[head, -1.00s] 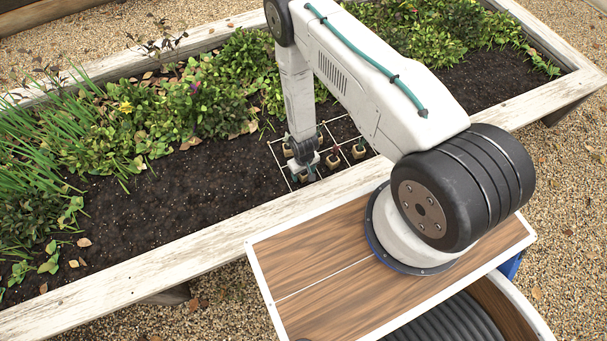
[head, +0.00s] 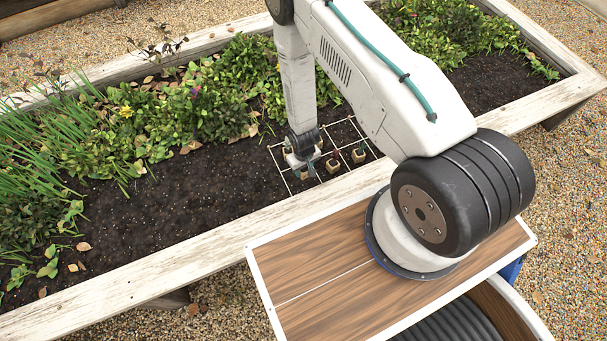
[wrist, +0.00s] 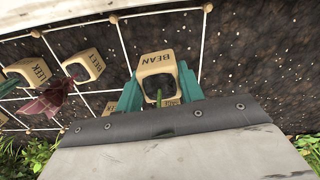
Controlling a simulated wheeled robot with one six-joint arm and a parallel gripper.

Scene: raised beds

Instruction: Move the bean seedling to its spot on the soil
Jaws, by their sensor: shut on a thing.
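The bean seedling is in a tan block-like pot (wrist: 157,64) marked BEAN, with a dark top and a short green stem. My gripper (wrist: 158,90) is shut on it, with one teal finger on each side. The pot looks larger than its neighbours in the wrist view; its height above the soil is unclear. In the head view my gripper (head: 303,163) is low over the left part of a white grid (head: 281,172) on the dark soil (head: 200,200). The bean pot is hard to make out there.
The LEEK pot (wrist: 28,72) and BEET pot (wrist: 84,65) stand in the grid, the latter with reddish leaves near it. Another pot (wrist: 172,102) is partly hidden by my gripper. White grid strings and pegs surround them. The bed's wooden rim (head: 190,250) is in front; bare soil lies left.

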